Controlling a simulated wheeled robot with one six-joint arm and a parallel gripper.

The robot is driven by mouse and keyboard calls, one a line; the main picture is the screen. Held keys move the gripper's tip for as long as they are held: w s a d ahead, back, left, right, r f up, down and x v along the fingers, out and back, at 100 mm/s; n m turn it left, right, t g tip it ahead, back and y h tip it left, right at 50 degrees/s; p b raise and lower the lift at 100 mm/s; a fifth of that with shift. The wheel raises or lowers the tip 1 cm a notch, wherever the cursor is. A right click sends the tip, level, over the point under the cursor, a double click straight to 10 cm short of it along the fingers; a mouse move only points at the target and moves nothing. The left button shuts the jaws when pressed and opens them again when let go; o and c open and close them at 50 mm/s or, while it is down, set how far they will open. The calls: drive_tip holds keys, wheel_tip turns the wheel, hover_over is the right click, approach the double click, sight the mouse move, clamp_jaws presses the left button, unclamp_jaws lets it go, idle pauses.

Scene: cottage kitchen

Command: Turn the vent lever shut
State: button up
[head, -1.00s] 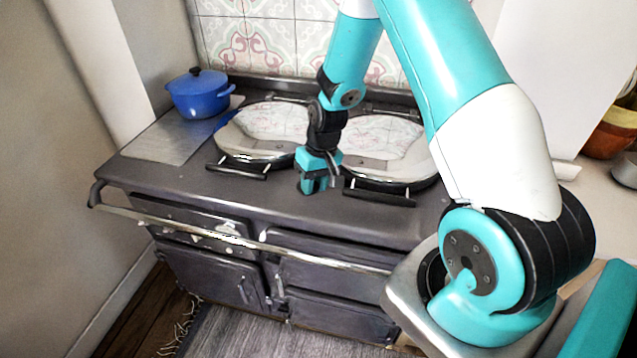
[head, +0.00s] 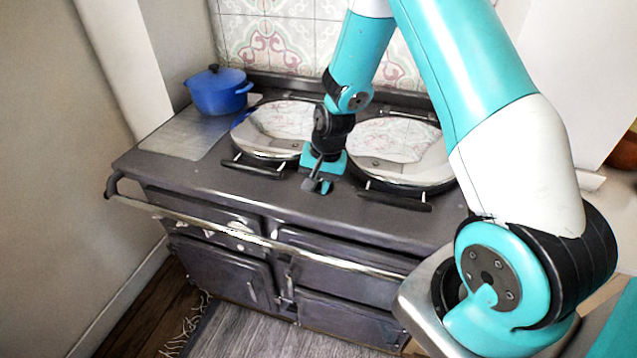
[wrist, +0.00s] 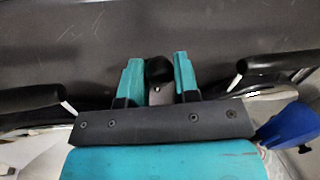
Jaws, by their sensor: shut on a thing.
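The vent lever, with a black rounded knob (wrist: 158,70), sits between the two teal fingers of my gripper (wrist: 158,82) in the wrist view. My gripper is shut on it. In the head view my gripper (head: 322,182) is low over the front of the dark range cooker (head: 240,197), between its two round lids. A thin grey rod and small tip show at the gripper there; I cannot tell clearly which part is lever and which is finger. The lever's base is mostly hidden.
The left lid (head: 280,125) and right lid (head: 400,150) are down, their black handles (head: 252,168) flanking the gripper closely. A blue lidded pot (head: 218,92) stands at the back left. A steel rail (head: 240,235) runs along the range's front.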

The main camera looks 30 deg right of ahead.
drive_tip(key=shift+w+r, duration=0.1)
drive_tip(key=o, duration=0.9)
drive_tip(key=r, duration=0.5)
drive_tip(key=s+d+r+b, duration=0.1)
drive_tip(key=r, duration=0.5)
drive_tip(key=s+d+r+b, duration=0.1)
drive_tip(key=r, duration=0.5)
drive_tip(key=shift+s+d, duration=0.15)
drive_tip(key=shift+d, duration=0.1)
drive_tip(key=s+a+r+n+y, duration=0.1)
drive_tip(key=s+a+r+n, duration=0.1)
drive_tip(key=s+a+n, duration=0.3)
drive_tip(key=s+a+r+n+g, duration=0.1)
drive_tip(key=s+a+r+n, duration=0.1)
drive_tip(key=s+a+n, duration=0.3)
drive_tip(key=s+a+r+n+y, duration=0.1)
drive_tip(key=s+a+n, duration=0.4)
drive_tip(key=s+a, duration=0.5)
drive_tip(key=shift+s+r+y, duration=0.3)
drive_tip(key=shift+s+r, duration=0.1)
drive_tip(key=shift+s, duration=0.45)
